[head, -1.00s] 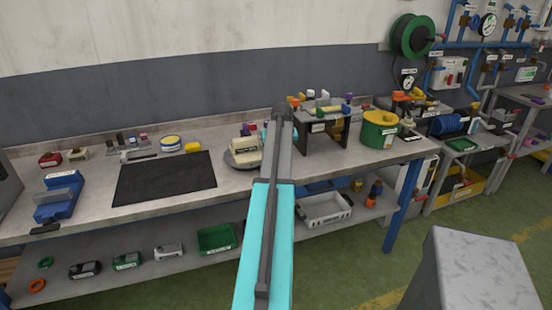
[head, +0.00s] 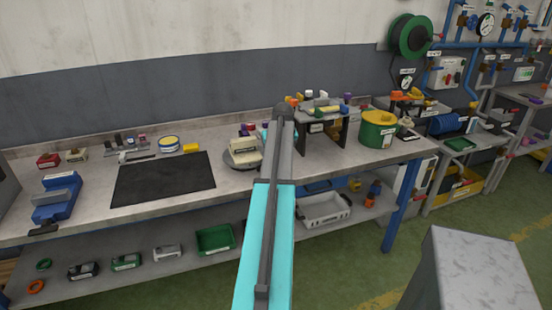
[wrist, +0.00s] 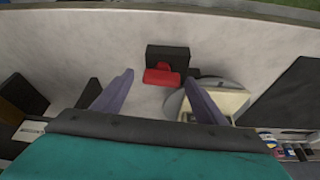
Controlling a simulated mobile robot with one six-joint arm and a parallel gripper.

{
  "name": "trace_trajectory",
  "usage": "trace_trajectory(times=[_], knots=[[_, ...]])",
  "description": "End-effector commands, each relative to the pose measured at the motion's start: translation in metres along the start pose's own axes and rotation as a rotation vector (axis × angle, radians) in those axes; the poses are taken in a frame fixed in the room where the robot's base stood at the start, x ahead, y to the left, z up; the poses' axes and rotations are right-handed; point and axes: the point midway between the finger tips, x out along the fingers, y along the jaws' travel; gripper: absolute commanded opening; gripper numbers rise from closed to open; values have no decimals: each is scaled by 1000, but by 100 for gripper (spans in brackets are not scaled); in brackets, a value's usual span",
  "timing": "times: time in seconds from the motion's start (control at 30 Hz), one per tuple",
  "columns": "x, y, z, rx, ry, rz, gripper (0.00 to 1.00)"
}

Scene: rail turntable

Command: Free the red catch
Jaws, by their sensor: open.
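The red catch (wrist: 162,77) shows in the wrist view against a black block (wrist: 167,55) on the pale bench top. My gripper (wrist: 158,80) is open, with one finger on each side of the red catch in the picture. No contact shows, and the height between them is hard to tell. A grey round turntable (wrist: 173,102) carrying a cream block (wrist: 222,98) lies just right of the catch, partly behind the right finger. In the head view the cream block (head: 246,146) and turntable (head: 232,162) show beside my arm, which hides the catch.
A black mat (head: 163,180) lies left of the turntable. Dark shapes (wrist: 25,95) flank the left finger in the wrist view. The bench front is mostly clear.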

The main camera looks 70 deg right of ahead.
Motion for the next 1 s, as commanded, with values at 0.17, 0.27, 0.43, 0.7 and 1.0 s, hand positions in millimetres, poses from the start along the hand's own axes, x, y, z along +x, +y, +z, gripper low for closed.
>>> trace_trajectory(times=[0.17,0.27,0.43,0.7,1.0], knots=[[-1,-1,0,0,-1,-2,66],[-4,-1,0,0,0,-2,66],[-15,-1,0,0,0,-2,66],[-47,-1,1,0,1,-1,66],[-85,0,1,0,2,-1,66]])
